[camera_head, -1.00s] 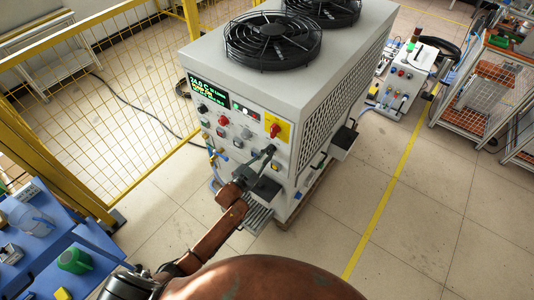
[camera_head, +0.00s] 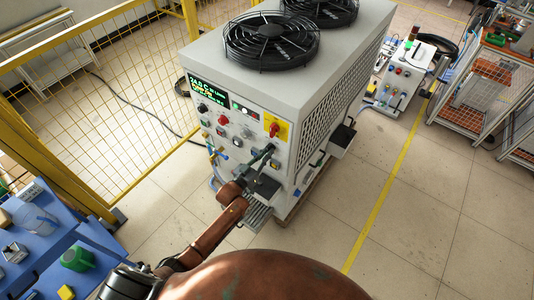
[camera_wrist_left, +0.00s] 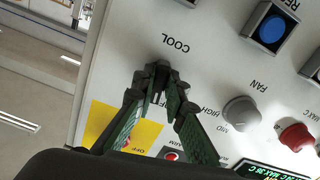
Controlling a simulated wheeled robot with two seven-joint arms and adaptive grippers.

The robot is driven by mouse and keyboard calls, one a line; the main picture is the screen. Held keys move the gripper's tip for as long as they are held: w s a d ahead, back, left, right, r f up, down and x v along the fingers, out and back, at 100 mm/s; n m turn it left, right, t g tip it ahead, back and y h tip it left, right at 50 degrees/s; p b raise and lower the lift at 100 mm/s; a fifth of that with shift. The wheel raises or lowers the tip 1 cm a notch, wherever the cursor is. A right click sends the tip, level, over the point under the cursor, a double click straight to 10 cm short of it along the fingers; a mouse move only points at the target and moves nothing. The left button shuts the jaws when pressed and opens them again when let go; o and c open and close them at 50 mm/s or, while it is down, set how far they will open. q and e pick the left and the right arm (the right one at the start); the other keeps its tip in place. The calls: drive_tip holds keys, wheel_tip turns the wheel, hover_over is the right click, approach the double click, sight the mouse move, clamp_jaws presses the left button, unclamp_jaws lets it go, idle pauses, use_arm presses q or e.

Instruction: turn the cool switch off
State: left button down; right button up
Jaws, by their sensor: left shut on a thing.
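The cool switch (camera_wrist_left: 158,84) is a small dark knob beside the printed word COOL on the grey control panel (camera_wrist_left: 205,65), seen in the left wrist view. My left gripper (camera_wrist_left: 160,94) is shut on it, a fingertip on each side, and the fingertips hide most of the knob, so its exact angle is hard to tell. The switch is hidden behind the fingers there. My right gripper is not in view.
A red rotary switch on a yellow plate (camera_head: 283,130) sits just above the gripper. Next to the COOL label are a grey fan knob (camera_wrist_left: 240,113), a red knob (camera_wrist_left: 296,137) and a blue button (camera_wrist_left: 271,29).

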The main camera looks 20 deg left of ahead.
use_arm(q)
drive_tip(key=c, duration=2)
unclamp_jaws()
drive_tip(key=shift+o, duration=0.2)
drive_tip(key=v, duration=1.2)
